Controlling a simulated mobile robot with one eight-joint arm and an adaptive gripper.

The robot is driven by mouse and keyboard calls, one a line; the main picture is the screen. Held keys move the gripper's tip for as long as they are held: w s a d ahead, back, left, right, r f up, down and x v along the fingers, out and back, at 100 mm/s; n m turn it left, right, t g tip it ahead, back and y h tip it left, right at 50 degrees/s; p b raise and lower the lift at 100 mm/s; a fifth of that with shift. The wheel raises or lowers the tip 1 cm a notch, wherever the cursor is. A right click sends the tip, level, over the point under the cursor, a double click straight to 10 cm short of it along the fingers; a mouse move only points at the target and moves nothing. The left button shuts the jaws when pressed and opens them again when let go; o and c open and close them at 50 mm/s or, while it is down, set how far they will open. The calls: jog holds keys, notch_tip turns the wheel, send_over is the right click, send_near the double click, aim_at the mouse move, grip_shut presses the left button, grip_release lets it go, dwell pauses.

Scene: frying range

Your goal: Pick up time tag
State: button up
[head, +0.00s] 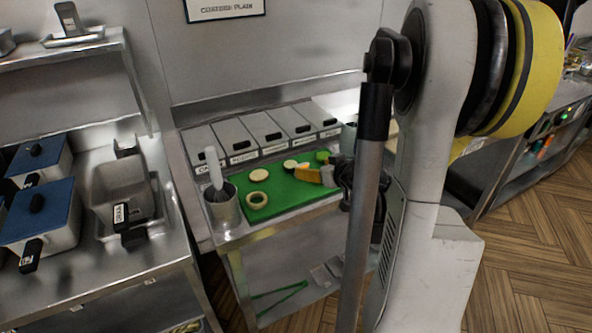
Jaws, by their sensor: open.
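I cannot single out the time tag for sure. A small orange and yellow piece (308,175) lies on the right part of the green cutting board (284,203), close to my gripper. Its details are too small to tell. My gripper (342,172) is the dark shape at the board's right end, partly hidden behind my own arm. It is open, and I see nothing held in it. White labels with dark print show on the fronts of the lidded bins (265,130) behind the board.
Pale round slices (263,175) and a ring (257,200) lie on the board. A metal pot (222,207) with a utensil stands at its left. Blue-lidded containers (40,215) and a grey bin (125,190) fill the left counter. Wooden floor (525,255) is free at right.

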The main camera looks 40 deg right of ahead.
aim_at(303, 165)
jog(key=b+x, duration=0.3)
jog(key=x, duration=0.5)
jog(key=shift+w+f, duration=0.15)
jog(key=shift+w, duration=0.1)
jog(key=shift+s+a, duration=0.1)
jog(key=shift+c, duration=0.6)
jog(key=c, duration=1.1)
jog(key=shift+r, duration=0.25)
jog(key=shift+r, duration=0.35)
jog(key=r+p, duration=0.3)
jog(key=r, duration=0.1)
jog(key=shift+d, duration=0.3)
jog(key=s+d+r+p, duration=0.3)
jog(key=d+r, duration=0.3)
jog(key=d, duration=0.4)
jog(key=shift+d, duration=0.35)
